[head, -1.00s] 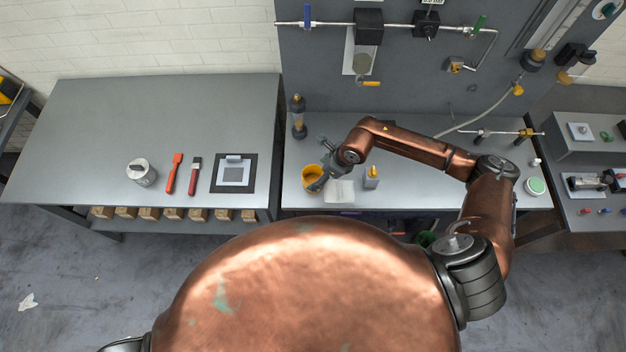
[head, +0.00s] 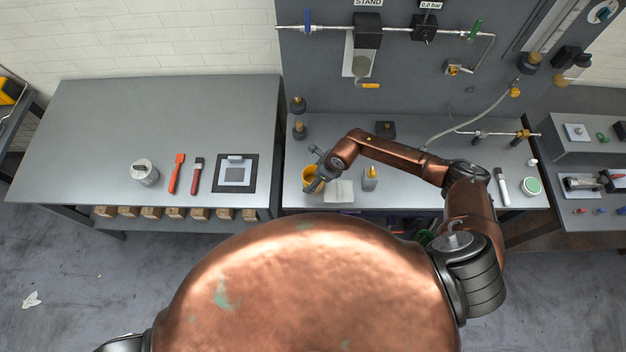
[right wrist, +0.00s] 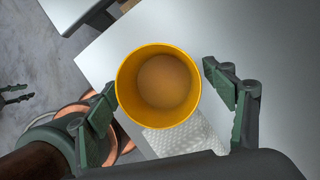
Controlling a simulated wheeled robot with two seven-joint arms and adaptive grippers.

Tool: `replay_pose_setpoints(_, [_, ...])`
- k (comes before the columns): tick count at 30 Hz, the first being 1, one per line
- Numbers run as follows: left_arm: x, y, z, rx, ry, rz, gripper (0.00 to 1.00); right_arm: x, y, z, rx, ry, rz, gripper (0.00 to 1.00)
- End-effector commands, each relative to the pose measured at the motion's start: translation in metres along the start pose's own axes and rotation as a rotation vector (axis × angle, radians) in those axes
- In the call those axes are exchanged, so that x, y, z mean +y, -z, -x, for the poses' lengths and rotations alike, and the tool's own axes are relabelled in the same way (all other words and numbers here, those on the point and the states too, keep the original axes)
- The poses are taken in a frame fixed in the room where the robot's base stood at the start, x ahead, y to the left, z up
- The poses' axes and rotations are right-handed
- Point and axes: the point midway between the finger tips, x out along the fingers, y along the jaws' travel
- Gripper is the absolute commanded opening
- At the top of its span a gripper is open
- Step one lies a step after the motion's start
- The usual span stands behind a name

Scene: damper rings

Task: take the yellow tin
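The yellow tin (head: 307,178) stands on the grey bench near its left end, partly hidden by my right gripper in the head view. In the right wrist view the tin (right wrist: 127,83) is seen from above as an open round cup with a plain, dull inside. My right gripper (right wrist: 166,98) is open, with one finger on each side of the tin. The right finger stands clear of the wall; the left finger is close to it, and I cannot tell if it touches. Small dark green finger shapes at the wrist view's left edge may be my left gripper (right wrist: 15,95).
A pale textured cloth (head: 340,192) lies just right of the tin. A yellow-topped bottle (head: 370,181) stands right of the cloth. Dark brass-topped fittings (head: 299,130) stand behind the tin. The left table (head: 90,130) holds a white can (head: 144,173) and brushes.

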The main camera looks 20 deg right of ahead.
Motion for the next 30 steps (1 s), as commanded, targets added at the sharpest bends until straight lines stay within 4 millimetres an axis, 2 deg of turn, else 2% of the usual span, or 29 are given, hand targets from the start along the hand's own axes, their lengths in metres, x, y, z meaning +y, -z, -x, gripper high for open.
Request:
replay_pose_setpoints(2, [0.0003,-0.0001,-0.0001,0.0,0.0,0.0,0.31,0.0,0.0001,0.0001,0.0,0.0,0.0,0.7])
replay_pose_setpoints(19, [0.0011,0.0001,-0.0001,0.0,-0.001,0.0,0.31,0.0,-0.0001,0.0004,0.0,0.0,-0.001,0.31])
replay_pose_setpoints(30, [0.0012,-0.0002,-0.0032,0.0,-0.001,0.001,0.31,-0.0006,-0.0025,0.0047,-0.002,0.001,0.0,0.31])
